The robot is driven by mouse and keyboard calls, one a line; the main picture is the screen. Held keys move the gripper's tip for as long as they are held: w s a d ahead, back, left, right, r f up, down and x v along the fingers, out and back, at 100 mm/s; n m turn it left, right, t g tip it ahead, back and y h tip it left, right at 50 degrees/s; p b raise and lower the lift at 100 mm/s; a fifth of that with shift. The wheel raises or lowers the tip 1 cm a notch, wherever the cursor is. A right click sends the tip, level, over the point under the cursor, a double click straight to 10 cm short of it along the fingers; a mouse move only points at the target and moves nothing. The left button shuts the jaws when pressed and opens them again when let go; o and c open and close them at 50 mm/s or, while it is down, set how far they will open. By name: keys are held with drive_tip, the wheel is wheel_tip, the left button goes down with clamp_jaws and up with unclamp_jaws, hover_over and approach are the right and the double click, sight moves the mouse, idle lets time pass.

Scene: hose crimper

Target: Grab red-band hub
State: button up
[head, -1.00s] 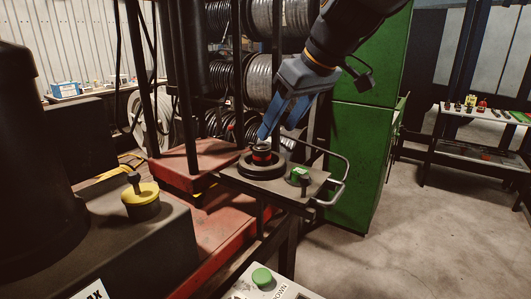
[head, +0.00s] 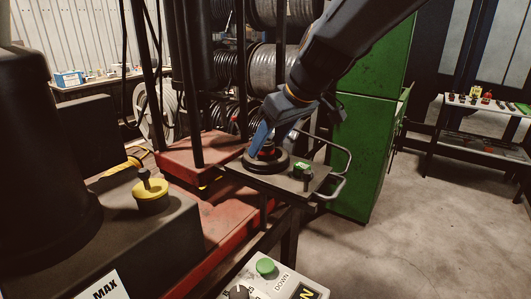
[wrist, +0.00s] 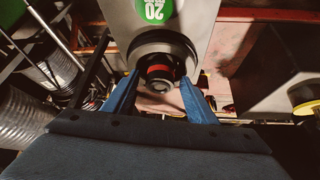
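The red-band hub (head: 268,150) is a small dark cylinder with a red band. It stands upright at the centre of a round black base on the small side table. It also shows in the wrist view (wrist: 159,76), between and just beyond my fingertips. My gripper (head: 264,142) reaches down over it with blue fingers. In the wrist view my gripper (wrist: 158,85) is open, one finger on each side of the hub, with gaps visible. In the head view the fingers partly hide the hub.
The black round base (head: 240,166) rests on the side table (head: 285,183). A red machine frame (head: 200,158) is close on the left. A green cabinet (head: 365,150) stands behind.

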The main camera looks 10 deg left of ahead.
drive_tip(key=shift+r, duration=0.1)
clamp_jaws()
